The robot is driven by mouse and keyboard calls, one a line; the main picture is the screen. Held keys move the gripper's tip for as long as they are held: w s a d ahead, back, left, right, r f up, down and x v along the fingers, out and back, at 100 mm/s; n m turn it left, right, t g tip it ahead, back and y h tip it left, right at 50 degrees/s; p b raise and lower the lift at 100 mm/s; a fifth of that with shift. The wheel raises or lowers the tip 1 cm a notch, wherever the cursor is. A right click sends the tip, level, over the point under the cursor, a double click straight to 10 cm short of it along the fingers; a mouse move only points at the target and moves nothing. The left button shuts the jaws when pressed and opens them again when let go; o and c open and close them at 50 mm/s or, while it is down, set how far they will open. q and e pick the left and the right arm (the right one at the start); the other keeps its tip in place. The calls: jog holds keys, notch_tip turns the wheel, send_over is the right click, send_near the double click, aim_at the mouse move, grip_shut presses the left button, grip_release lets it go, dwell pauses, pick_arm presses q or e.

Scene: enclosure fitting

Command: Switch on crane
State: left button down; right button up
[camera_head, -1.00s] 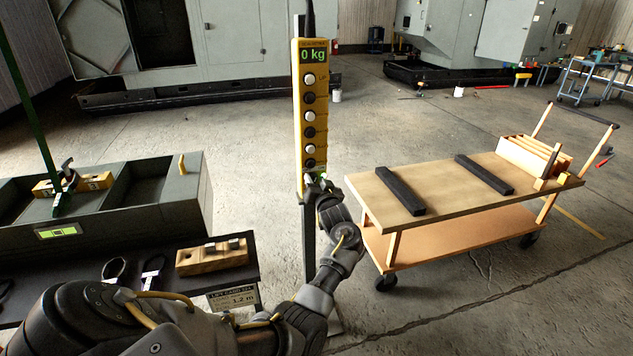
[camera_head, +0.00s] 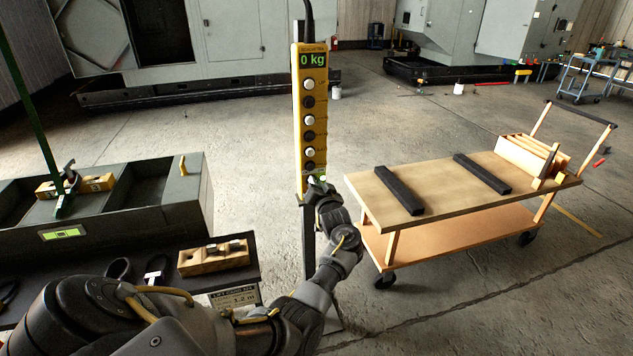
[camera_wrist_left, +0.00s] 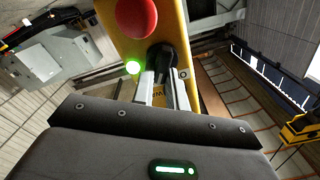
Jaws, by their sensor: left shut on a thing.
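The yellow crane pendant (camera_head: 298,120) hangs upright in the middle of the head view. It carries a column of white and dark buttons and a lit green "0 kg" display (camera_head: 313,59). My left gripper (camera_head: 317,187) is at its lower end. In the left wrist view, the fingers (camera_wrist_left: 164,88) are shut on a black knob (camera_wrist_left: 161,57) on the pendant, partly hidden between them. A red round button (camera_wrist_left: 136,17) and a glowing green light (camera_wrist_left: 132,67) sit beside the knob. My right gripper is not in view.
A wooden cart (camera_head: 437,203) with two dark bars stands at right. A grey-green tray bench (camera_head: 180,213) is at left, with a dark table (camera_head: 85,262) holding a wooden block (camera_head: 214,258) in front. Large grey machines stand at the back. Open concrete floor lies between.

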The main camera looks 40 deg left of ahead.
pick_arm(q)
jog(key=c, duration=1.4)
grip_release()
jog(key=shift+a, duration=0.1)
jog(key=b+v, duration=0.2)
jog(key=v, duration=0.9)
